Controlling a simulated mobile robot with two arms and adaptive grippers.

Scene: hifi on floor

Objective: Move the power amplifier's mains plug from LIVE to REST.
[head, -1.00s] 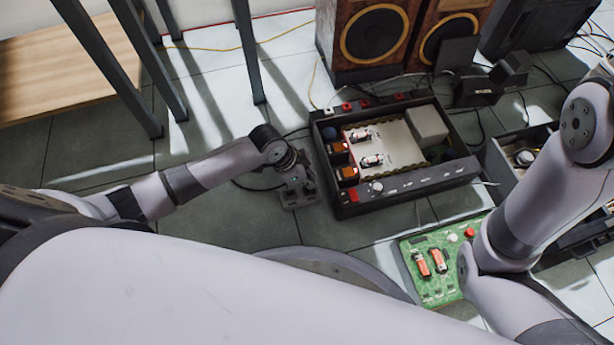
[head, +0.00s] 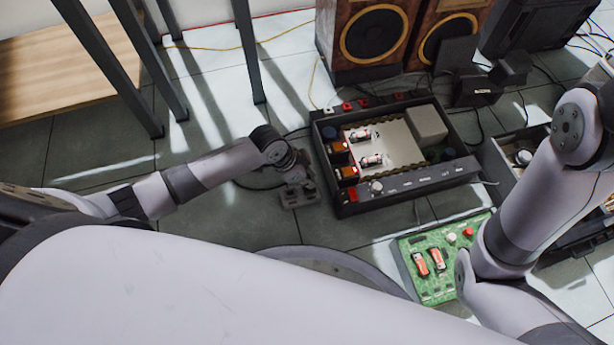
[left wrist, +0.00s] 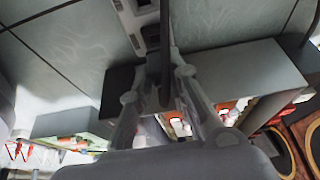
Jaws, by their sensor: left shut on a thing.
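The power amplifier (head: 420,188) is an open black chassis on the floor, with a cream deck and lit parts inside. My left gripper (head: 302,195) is low over the floor, just left of the chassis. In the left wrist view its fingers (left wrist: 160,100) are closed on a narrow dark piece (left wrist: 165,50), which looks like the plug with its cord. A pale strip with dark openings (left wrist: 148,30) lies beside and behind it. I cannot tell whether the plug sits in a socket, and no LIVE or REST label is readable. My right gripper is out of view.
Wooden loudspeakers (head: 372,38) stand behind the amplifier. A green circuit board (head: 430,285) lies in front of it, near my right arm. Another dark open chassis (head: 500,165) is at the right. A dark-legged bench (head: 60,60) is at the back left. Tiles at the left are clear.

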